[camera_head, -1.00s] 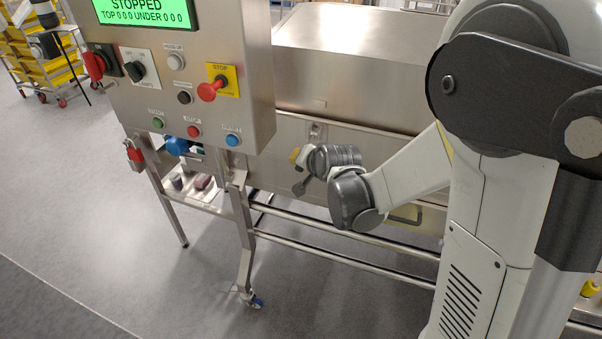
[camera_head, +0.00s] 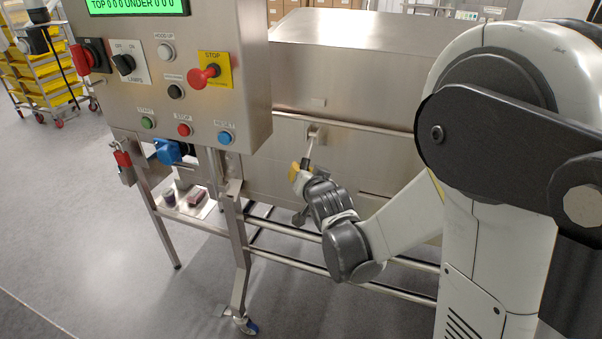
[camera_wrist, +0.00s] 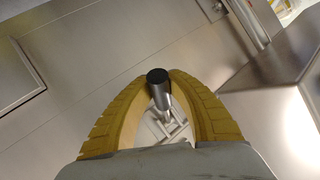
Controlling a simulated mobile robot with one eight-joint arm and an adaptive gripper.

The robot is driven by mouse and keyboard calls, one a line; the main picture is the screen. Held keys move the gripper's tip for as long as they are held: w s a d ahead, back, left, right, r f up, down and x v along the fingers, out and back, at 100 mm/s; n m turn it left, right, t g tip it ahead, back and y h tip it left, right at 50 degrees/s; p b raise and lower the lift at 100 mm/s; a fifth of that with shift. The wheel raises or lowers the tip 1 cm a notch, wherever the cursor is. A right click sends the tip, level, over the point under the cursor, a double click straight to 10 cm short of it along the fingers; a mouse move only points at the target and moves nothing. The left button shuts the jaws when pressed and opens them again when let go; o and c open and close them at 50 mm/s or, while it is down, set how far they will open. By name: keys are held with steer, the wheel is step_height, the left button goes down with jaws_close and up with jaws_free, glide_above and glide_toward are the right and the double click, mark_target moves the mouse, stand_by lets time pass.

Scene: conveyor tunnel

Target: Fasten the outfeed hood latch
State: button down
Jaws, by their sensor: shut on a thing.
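The outfeed hood latch (camera_head: 313,140) is on the front of the steel housing, just below the hood's lower edge. A thin pale link or lever runs from its bracket down to my gripper (camera_head: 302,169). In the wrist view, the yellow fingers of my gripper (camera_wrist: 160,84) are closed around a latch handle (camera_wrist: 159,78) with a dark round end and a metal shank. Metal latch parts show behind and below it, between the fingers. The steel hood (camera_head: 350,70) appears lowered on the housing. I cannot tell whether the latch is hooked.
A control panel (camera_head: 200,95) with a red stop button (camera_head: 204,77) overhangs left of the latch. Below are a blue connector (camera_head: 170,151), a red padlock (camera_head: 122,158) and frame rails (camera_head: 290,229). A trolley with yellow bins (camera_head: 40,70) stands far left. Floor in front is clear.

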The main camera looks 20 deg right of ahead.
steer(key=shift+s+d, duration=0.1)
steer(key=shift+d, duration=0.05)
steer(key=c, duration=1.6)
jaws_free()
steer(key=o, duration=0.4)
steer(key=shift+s+d, duration=0.15)
steer(key=shift+c, duration=0.2)
steer(key=v, duration=1.1)
steer(key=shift+s+r, duration=0.2)
steer(key=shift+s, duration=0.15)
